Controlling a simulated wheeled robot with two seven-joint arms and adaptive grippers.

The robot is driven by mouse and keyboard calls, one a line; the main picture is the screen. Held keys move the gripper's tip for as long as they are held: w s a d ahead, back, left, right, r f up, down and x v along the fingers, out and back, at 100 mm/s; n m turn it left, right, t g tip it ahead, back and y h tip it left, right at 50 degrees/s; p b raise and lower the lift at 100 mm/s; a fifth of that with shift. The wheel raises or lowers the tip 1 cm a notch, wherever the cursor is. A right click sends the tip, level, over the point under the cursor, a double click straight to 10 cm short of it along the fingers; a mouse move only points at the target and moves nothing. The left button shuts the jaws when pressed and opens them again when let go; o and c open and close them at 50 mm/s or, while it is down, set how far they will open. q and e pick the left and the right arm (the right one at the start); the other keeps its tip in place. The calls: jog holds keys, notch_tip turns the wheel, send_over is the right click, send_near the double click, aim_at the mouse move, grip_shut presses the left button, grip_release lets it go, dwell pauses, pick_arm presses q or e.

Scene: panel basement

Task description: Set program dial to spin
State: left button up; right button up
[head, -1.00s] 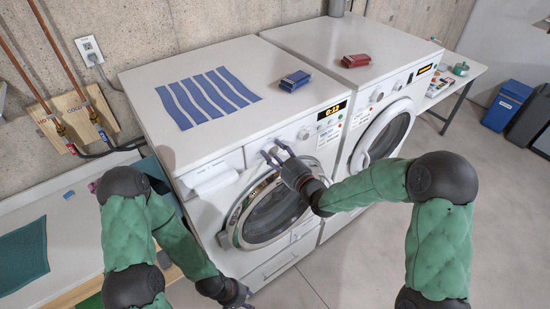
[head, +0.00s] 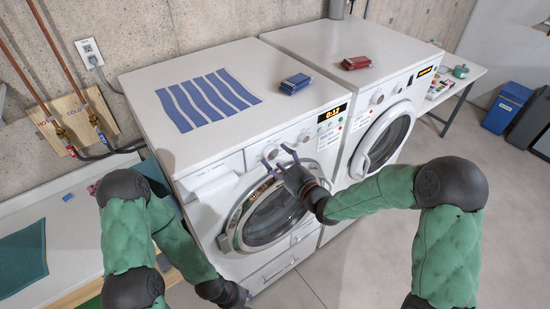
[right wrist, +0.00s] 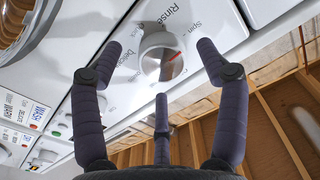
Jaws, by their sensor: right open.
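The program dial (right wrist: 153,66) is a round white knob with a red mark on the front of the left washing machine; it also shows in the head view (head: 271,151). Labels around it read Rinse, Spin and Delicates. The red mark points to the right side of the picture, roughly towards the Spin side; its exact setting is hard to tell. My right gripper (head: 276,158) is open in front of the dial, its dark fingers spread around it in the right wrist view (right wrist: 160,65). It holds nothing. My left gripper (head: 236,296) is low at the machine's front, its fingers barely visible.
A second knob (head: 304,136) and a lit display (head: 333,112) sit to the right of the dial. The round door (head: 268,215) is below. A blue box (head: 295,83) and striped cloth (head: 209,98) lie on top. A second machine (head: 385,135) stands at the right.

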jog(key=v, duration=1)
jog(key=shift+s, duration=0.15)
jog(key=s+d+f+m+g+h+b, duration=0.1)
jog(key=s+f+m+g+h+b, duration=0.3)
jog(key=f, duration=1.2)
jog(key=s+d+f+g+h+b, duration=0.15)
jog(key=f+b, duration=0.45)
jog(key=f, duration=1)
jog(key=s+f+m+g+h+b, duration=0.1)
jog(key=s+f+m+g+b, duration=0.2)
jog(key=s+f, duration=1.5)
notch_tip(320, 180, down, 3)
jog(key=g+b, duration=0.4)
jog(key=g, duration=0.1)
jog(key=shift+s+d+r+g, duration=0.15)
jog(key=shift+s+d+g, duration=0.05)
jog(key=shift+s+g, duration=0.15)
jog(key=shift+w, duration=0.1)
